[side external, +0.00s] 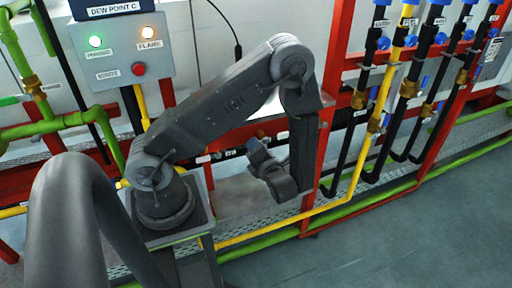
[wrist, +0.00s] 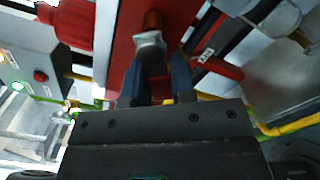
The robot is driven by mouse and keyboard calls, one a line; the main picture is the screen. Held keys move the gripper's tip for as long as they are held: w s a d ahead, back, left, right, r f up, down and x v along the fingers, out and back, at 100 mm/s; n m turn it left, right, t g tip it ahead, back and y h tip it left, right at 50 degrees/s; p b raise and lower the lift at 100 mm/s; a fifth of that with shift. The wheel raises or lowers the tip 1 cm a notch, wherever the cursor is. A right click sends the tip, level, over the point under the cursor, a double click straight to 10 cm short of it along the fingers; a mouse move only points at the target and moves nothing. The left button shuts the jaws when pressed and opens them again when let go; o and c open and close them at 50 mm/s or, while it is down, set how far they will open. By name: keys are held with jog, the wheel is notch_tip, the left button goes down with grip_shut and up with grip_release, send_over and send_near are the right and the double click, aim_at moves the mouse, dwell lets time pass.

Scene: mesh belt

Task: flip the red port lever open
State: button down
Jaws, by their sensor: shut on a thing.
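A red lever-like bar (wrist: 226,70) lies just right of the fingers, beside a small white label. I cannot tell whether it joins the fitting. In the side external view my gripper (side external: 254,146) points up and left, close to a small brass-coloured part (side external: 262,134). The lever is not clear there.
A grey control box (side external: 122,50) with lit lamps and a red button (side external: 138,69) hangs at upper left. Red frame posts (side external: 339,50), a yellow pipe (side external: 290,228) and green pipes (side external: 95,115) surround the arm. Several valved pipes stand at right. The grey floor (side external: 420,235) is clear.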

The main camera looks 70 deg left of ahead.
jog(key=n, duration=0.2)
jog(key=w+f+n, duration=0.1)
jog(key=n, duration=0.2)
jog(key=shift+w+f+n, duration=0.1)
jog(key=shift+w+n, duration=0.05)
jog(key=shift+n, duration=0.15)
jog(key=shift+w+f+n, duration=0.1)
jog(key=shift+w+n, duration=0.15)
jog(key=shift+n, duration=0.7)
jog(key=shift+w+f+n, duration=0.1)
jog(key=shift+w+n, duration=0.2)
jog(key=shift+n, duration=0.6)
jog(key=shift+w+n, duration=0.25)
jog(key=shift+n, duration=0.7)
jog(key=c, duration=1)
grip_release()
jog(key=shift+o, duration=0.2)
jog(key=d, duration=1.3)
jog(key=shift+d, duration=0.4)
